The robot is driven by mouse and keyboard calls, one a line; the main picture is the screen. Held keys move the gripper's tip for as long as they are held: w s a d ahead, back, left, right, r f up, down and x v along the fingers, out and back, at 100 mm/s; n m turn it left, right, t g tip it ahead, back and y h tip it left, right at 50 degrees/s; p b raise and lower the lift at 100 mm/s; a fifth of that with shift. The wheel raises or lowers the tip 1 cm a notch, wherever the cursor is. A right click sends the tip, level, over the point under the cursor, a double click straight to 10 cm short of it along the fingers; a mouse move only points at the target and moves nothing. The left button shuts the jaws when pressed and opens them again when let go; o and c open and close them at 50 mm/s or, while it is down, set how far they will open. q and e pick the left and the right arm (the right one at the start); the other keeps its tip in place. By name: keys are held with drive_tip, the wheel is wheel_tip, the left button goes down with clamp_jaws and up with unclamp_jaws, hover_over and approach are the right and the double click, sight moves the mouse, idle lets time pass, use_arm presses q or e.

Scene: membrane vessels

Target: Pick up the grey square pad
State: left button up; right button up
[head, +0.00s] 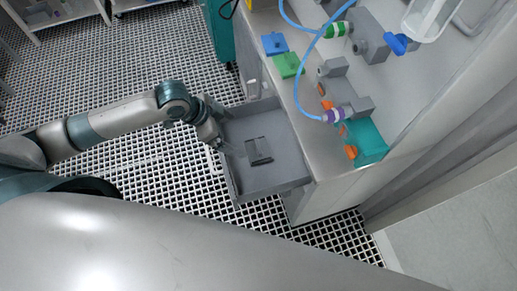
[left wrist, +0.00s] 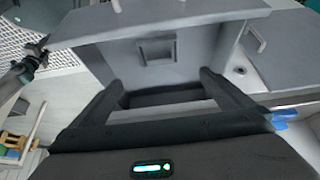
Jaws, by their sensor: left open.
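The grey square pad (head: 259,151) lies on the floor of an open grey drawer (head: 290,165). It looks dark grey with a small raised part on top. In the left wrist view the pad (left wrist: 157,51) shows as a small square inside the drawer, beyond my fingertips. My left gripper (head: 225,146) is at the left side of the drawer in the head view. My right gripper is not in view.
The drawer walls stand around the pad. Right of the drawer is a counter with a blue pad (head: 274,43), a green pad (head: 288,65), a teal block (head: 366,143) with orange parts, and a blue hose (head: 301,80).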

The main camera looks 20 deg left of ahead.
use_arm(q)
drive_tip(key=p, duration=0.2)
approach(258, 146)
drive_tip(key=x, duration=0.5)
drive_tip(key=shift+f, duration=0.2)
drive_tip(key=shift+p+x, duration=0.45)
drive_tip(key=shift+x, duration=2.15)
drive_tip(key=c, duration=1.2)
drive_tip(key=shift+o, duration=0.2)
drive_tip(key=shift+r, duration=0.15)
